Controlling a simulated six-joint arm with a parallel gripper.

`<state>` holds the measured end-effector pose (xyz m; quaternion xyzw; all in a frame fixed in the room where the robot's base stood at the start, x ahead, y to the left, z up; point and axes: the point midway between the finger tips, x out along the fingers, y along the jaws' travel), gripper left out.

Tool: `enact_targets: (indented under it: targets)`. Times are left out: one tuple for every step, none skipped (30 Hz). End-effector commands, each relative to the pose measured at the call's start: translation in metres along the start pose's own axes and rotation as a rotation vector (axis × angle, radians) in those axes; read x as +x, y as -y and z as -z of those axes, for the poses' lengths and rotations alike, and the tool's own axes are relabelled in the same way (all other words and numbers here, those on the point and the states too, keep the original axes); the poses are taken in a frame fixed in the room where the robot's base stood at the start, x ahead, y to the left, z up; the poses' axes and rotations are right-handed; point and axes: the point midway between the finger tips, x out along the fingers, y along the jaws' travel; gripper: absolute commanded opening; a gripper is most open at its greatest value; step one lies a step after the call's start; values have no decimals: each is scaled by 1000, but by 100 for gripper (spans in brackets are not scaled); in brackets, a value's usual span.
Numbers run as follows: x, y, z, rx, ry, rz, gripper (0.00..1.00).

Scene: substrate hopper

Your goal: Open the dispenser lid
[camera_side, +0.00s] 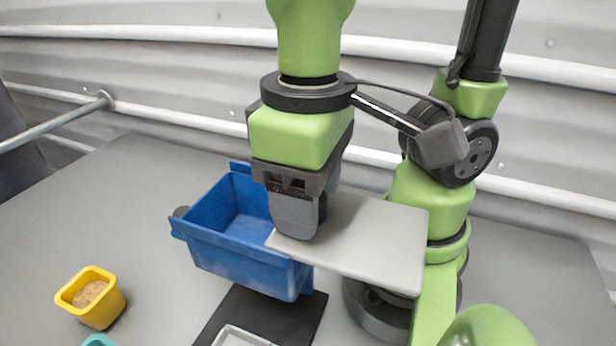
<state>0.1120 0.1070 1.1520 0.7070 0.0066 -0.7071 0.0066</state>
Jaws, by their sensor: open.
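The dispenser is a blue hopper bin (235,262) on the table at the middle of the side view. Its left part is uncovered and shows an empty-looking blue inside. The dispenser lid (370,235) is a flat pale grey plate that reaches out to the right beyond the bin. My gripper (300,228) points down at the lid's left end, over the bin's right side. It is open, with its fingers overlapping in this view. I cannot tell whether the fingers touch the lid. The gripper hides the lid's left end and part of the bin's rim.
A yellow cup (91,297) with brown substrate stands at the lower left. A teal cup (98,341) is cut off below it. A dark mat (240,308) lies before the bin, with a pale tray (238,337) at the bottom edge. The far left table is clear.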

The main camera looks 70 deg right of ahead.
Motion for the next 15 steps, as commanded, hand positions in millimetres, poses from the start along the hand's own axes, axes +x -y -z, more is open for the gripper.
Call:
enact_targets:
  targets:
    - [-2, 0, 0, 0, -2, 1, 55]
    - [-3, 0, 1, -1, -3, 2, 55]
    - [-6, 1, 1, -1, -3, 2, 55]
    - [-8, 1, 1, -2, -4, 3, 55]
    - [-12, 1, 1, -2, -4, 3, 55]
    - [-17, 1, 1, -1, -6, 5, 55]
    - [-22, 1, 1, 0, -5, 5, 55]
    - [-26, 1, 1, -1, -7, 6, 55]
    - [-33, 1, 1, 0, -7, 6, 55]
    - [-38, 1, 1, -1, -7, 5, 55]
    - [-44, 1, 1, 0, -7, 6, 55]
    - [-51, 1, 1, 0, -8, 7, 55]
    - [-56, 1, 1, -1, -7, 5, 55]
    - [-61, 1, 1, 0, -6, 5, 55]
    - [-68, 1, 1, -1, -6, 4, 55]
